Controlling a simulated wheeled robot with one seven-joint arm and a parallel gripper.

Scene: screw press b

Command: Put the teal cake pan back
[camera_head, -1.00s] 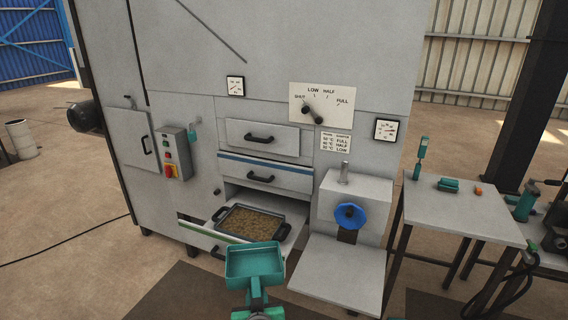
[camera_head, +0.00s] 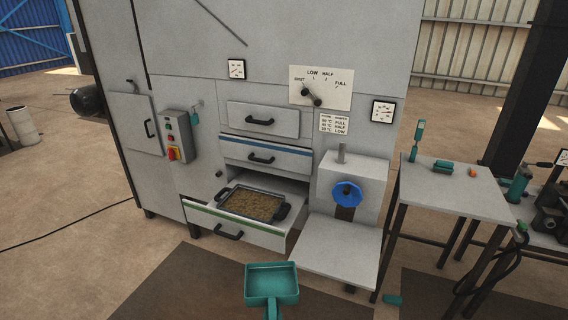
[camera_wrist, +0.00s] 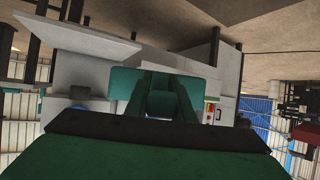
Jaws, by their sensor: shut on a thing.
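The teal cake pan (camera_head: 271,283) is a shallow, square-rimmed pan with a handle, at the bottom middle of the head view. It looks empty and is held up in front of the machine, apart from the open drawer. My gripper (camera_wrist: 161,103) shows in the wrist view, its dark green fingers shut on the pan's handle. Part of the pan (camera_wrist: 122,82) shows behind the fingers there. In the head view the gripper is below the picture's edge.
The machine's lowest drawer (camera_head: 232,232) is open with a dark tray (camera_head: 282,213) of brown granules. A grey shelf (camera_head: 325,254) juts out below a blue handwheel (camera_head: 347,193). A side table (camera_head: 450,195) carries small teal items.

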